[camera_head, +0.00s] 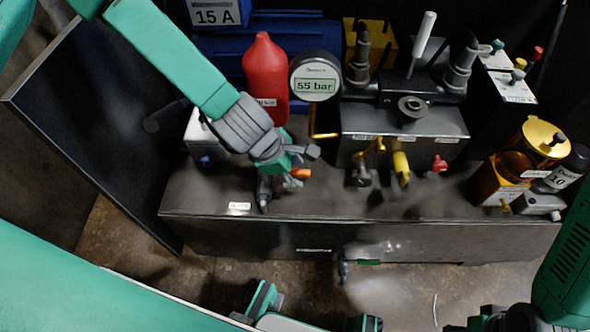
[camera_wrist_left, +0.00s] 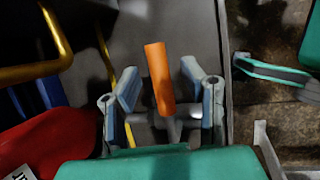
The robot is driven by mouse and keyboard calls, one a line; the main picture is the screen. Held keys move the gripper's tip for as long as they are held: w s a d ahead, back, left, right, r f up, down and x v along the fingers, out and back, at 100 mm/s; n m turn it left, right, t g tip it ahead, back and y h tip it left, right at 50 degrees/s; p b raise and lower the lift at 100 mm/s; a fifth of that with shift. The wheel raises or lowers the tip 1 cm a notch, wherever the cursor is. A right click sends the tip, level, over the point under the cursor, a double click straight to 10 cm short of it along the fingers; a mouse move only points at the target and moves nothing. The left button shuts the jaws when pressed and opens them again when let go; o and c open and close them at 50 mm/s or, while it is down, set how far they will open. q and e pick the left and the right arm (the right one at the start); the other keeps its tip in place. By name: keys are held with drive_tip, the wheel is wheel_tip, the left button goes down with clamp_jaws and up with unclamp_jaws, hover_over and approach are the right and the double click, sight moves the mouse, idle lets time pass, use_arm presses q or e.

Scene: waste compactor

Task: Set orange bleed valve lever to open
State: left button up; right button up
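The orange bleed valve lever (camera_head: 302,173) shows just beside my left gripper (camera_head: 290,180), above the dark cabinet top. In the left wrist view the orange lever (camera_wrist_left: 159,78) stands between the two grey-blue fingers of my left gripper (camera_wrist_left: 163,105). The fingers are apart, with visible gaps on both sides of the lever, so it is not gripped. The lever's grey valve body (camera_wrist_left: 172,128) is partly hidden by my green gripper housing.
A red bottle (camera_head: 264,70) and a round gauge (camera_head: 316,77) reading 55 bar stand behind the gripper. Yellow levers (camera_head: 401,168) and a red knob (camera_head: 439,163) are to the right. A dark panel (camera_head: 95,125) stands at left.

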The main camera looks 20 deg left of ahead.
use_arm(q)
clamp_jaws()
